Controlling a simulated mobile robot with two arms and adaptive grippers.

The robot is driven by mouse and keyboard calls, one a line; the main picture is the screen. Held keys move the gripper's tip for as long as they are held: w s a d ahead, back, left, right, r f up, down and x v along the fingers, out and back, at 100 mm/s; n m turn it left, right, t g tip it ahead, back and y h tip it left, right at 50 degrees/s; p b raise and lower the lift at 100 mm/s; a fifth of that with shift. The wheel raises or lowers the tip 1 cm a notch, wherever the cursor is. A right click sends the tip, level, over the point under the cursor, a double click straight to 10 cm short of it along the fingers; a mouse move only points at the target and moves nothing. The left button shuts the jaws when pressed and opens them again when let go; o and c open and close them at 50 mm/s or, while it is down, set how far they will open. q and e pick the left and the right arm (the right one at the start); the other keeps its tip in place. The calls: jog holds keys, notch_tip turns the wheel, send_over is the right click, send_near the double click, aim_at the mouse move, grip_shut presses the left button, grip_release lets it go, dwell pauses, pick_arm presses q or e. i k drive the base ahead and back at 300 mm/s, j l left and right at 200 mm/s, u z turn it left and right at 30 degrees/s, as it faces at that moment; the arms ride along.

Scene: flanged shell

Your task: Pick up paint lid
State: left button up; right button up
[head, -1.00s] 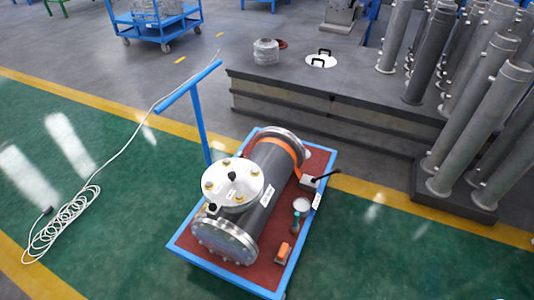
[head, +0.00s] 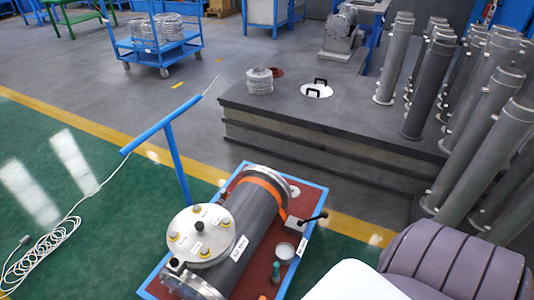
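A small white round piece (head: 285,250), which may be the paint lid, lies on the red top of the blue-framed cart (head: 312,222), right of the dark flanged shell (head: 243,225). Another small pale disc (head: 293,190) lies near the shell's far end. I cannot tell for certain which is the paint lid. Neither gripper shows; a grey-purple ribbed part and a white part, likely my own arm and body, fill the lower right.
A green bottle-like item (head: 276,272) stands by the white piece, and a black-handled tool (head: 307,219) lies behind it. The cart's blue handle (head: 175,155) rises at left. A low dark platform (head: 340,125) and upright grey pipes (head: 430,90) stand behind. A white cable (head: 40,250) coils on the floor.

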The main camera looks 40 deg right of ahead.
aim_at(295, 191)
jog(key=l+u, duration=0.2)
jog(key=l, duration=0.45)
jog(key=k+l+u, duration=0.2)
jog(key=l, duration=0.45)
jog(key=l+u, duration=0.2)
jog(key=l, duration=0.45)
